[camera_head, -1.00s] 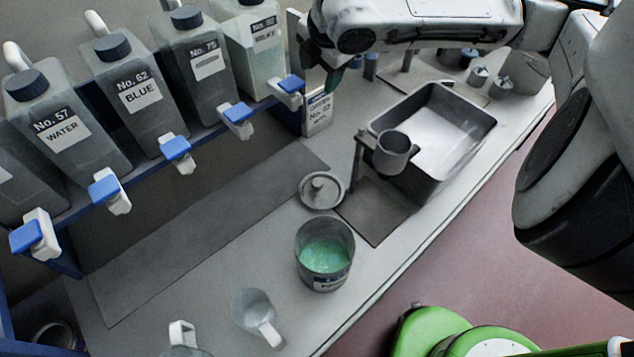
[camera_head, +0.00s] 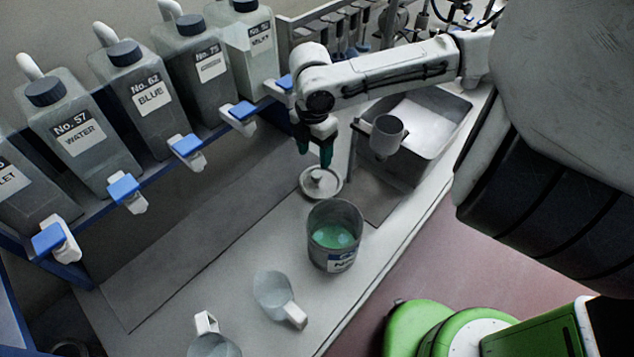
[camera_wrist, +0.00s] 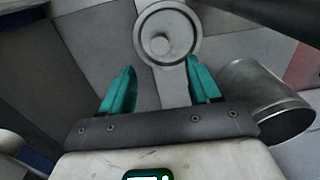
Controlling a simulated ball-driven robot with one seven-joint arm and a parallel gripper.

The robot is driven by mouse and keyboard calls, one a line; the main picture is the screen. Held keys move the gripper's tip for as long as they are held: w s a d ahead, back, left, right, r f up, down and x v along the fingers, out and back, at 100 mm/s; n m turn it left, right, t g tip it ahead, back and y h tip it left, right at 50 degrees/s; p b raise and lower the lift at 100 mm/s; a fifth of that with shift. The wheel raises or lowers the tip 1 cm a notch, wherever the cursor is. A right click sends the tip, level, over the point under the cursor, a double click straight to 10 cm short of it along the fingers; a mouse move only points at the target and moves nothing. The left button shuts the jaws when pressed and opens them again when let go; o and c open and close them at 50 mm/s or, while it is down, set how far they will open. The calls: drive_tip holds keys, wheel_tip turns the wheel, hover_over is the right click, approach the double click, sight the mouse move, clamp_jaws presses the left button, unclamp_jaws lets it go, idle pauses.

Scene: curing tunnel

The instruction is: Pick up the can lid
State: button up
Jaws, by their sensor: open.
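The can lid (camera_head: 321,183) is a round grey disc with a raised knob, lying flat on the bench behind the open can (camera_head: 335,236) of green liquid. My gripper (camera_head: 315,160) hangs just above and behind the lid, its green fingers pointing down. The can also shows in the wrist view (camera_wrist: 268,100), to the right of the fingers.
A grey sink (camera_head: 440,120) is at the back right, with a metal cup (camera_head: 385,135) on a stand by its left edge. A rack of labelled jugs (camera_head: 150,100) with blue taps stands at the left. A dark mat (camera_head: 200,230) lies along the rack.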

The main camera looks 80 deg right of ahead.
sight(317, 173)
drive_tip(key=shift+f, duration=0.85)
drive_tip(key=shift+s+d+f+p, duration=0.15)
drive_tip(key=shift+f+p, duration=0.5)
drive_tip(key=shift+f, duration=2.05)
drive_tip(key=c, duration=1.1)
drive_tip(key=shift+r, duration=0.1)
drive_tip(key=shift+c, duration=0.2)
